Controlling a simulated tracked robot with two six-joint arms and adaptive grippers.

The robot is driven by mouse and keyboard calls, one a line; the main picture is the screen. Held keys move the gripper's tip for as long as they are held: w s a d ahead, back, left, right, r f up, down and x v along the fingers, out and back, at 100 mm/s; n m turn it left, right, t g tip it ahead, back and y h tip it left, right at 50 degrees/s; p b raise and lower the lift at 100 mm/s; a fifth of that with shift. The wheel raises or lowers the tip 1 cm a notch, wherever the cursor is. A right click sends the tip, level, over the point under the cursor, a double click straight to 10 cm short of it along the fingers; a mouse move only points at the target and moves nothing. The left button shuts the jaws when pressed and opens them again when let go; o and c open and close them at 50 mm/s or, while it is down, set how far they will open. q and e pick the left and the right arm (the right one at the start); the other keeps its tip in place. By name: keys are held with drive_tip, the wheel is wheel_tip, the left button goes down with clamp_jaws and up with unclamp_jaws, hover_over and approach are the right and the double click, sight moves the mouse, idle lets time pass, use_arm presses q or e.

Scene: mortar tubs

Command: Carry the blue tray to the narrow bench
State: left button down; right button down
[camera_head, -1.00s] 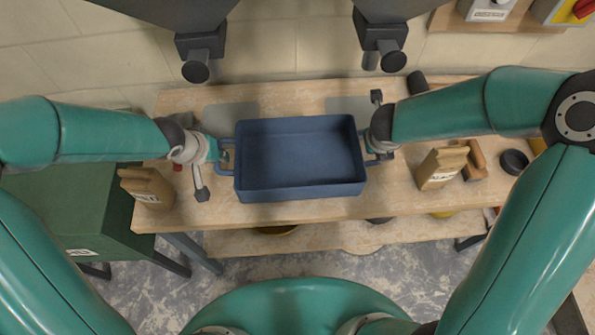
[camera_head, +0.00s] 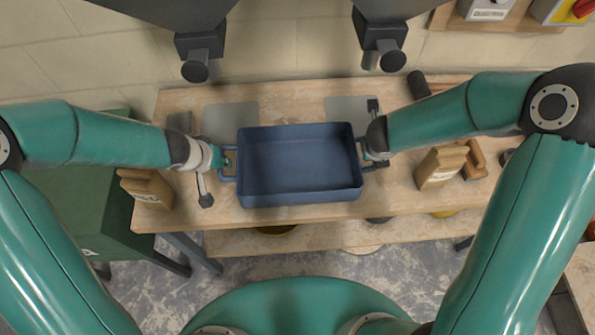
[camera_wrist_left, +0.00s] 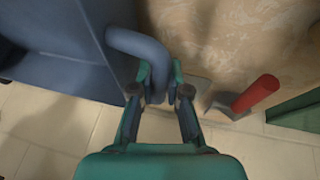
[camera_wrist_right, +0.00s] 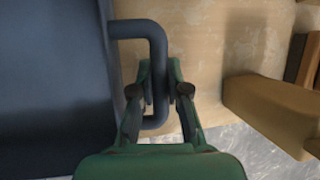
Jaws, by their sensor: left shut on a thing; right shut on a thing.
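The blue tray (camera_head: 300,165) is empty and sits between my two grippers over the wooden bench in the head view. I cannot tell whether it touches the bench top. My left gripper (camera_head: 224,160) is shut on the tray's left handle, and the left wrist view shows that handle (camera_wrist_left: 140,48) between the fingers. My right gripper (camera_head: 370,156) is shut on the tray's right handle, and the right wrist view shows that handle (camera_wrist_right: 157,50) between the fingers. The narrow bench cannot be clearly made out.
The wooden bench (camera_head: 400,203) lies under the tray. Paper bags stand at its left (camera_head: 150,188) and right (camera_head: 440,167). A green cabinet (camera_head: 75,200) is at the left. A red-handled tool (camera_wrist_left: 258,93) shows in the left wrist view. Grey floor (camera_head: 300,262) shows in front.

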use_arm(q)
drive_tip(key=shift+f, duration=0.55)
use_arm(e)
drive_tip(key=shift+f, duration=0.55)
use_arm(q)
drive_tip(key=c, duration=1.2)
unclamp_jaws()
use_arm(e)
drive_tip(key=c, duration=1.2)
unclamp_jaws()
use_arm(q)
drive_tip(key=shift+o, duration=0.2)
use_arm(e)
drive_tip(key=shift+o, duration=0.2)
use_arm(q)
drive_tip(key=shift+r, duration=0.1)
use_arm(e)
drive_tip(key=shift+r, duration=0.1)
drive_tip(key=v, duration=1.2)
use_arm(q)
drive_tip(key=v, duration=1.1)
drive_tip(key=shift+r, duration=0.35)
drive_tip(key=shift+s+a, duration=0.1)
drive_tip(key=shift+s, duration=0.05)
